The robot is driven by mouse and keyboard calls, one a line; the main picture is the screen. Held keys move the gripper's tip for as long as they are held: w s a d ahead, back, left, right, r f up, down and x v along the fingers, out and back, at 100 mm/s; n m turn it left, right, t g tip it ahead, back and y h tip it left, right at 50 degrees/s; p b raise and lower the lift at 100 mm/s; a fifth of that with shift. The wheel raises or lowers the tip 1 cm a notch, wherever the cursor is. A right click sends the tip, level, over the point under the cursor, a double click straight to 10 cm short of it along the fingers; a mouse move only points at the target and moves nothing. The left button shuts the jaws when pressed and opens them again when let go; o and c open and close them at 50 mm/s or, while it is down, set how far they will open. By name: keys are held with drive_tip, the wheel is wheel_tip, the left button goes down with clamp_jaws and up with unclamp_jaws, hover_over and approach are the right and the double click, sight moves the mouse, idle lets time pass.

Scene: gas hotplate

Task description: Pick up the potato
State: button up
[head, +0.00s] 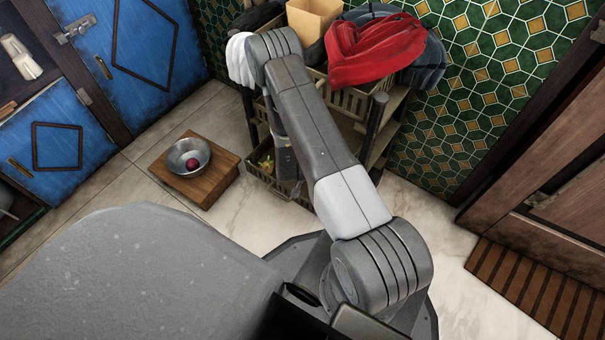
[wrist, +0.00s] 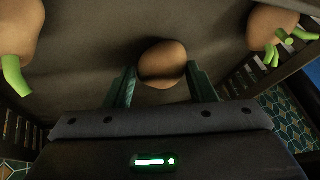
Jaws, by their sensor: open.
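The potato (wrist: 162,60), a smooth brown rounded lump, lies in the middle of the wrist view on a grey-brown surface. My gripper (wrist: 164,80) is open, with one dark green finger on each side of the potato's near part. Gaps show between the fingers and the potato, and a dark shadow crosses its lower half. In the head view my arm reaches down to the lower basket (head: 262,170) of a shelf rack. The fingers and the potato cannot be made out there.
Brown round vegetables with green shoots lie at the upper left (wrist: 20,35) and upper right (wrist: 272,27) of the wrist view. Slatted basket walls (wrist: 296,72) rise at both sides. A red cloth (head: 370,50) lies on the rack's top, above the lower basket.

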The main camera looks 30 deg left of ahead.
drive_tip(key=shift+w+a+f, duration=0.2)
drive_tip(key=shift+f, duration=0.3)
drive_tip(key=c, duration=0.7)
drive_tip(key=shift+r, duration=0.1)
